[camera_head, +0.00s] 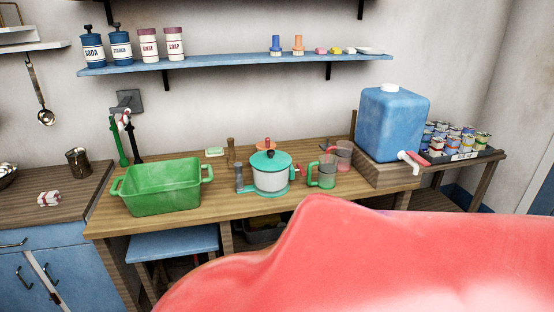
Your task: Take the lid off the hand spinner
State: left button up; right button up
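The hand spinner (271,181) stands upright on the wooden table (222,204). It has a pale drum and a teal base. Neither of my grippers shows in the head view.
A large, close red surface (370,260) covers the lower right; I cannot tell what it is. A blue water container (392,120) stands farther right.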

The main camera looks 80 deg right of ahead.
aim_at(271, 160)
jog(key=z, duration=3.15)
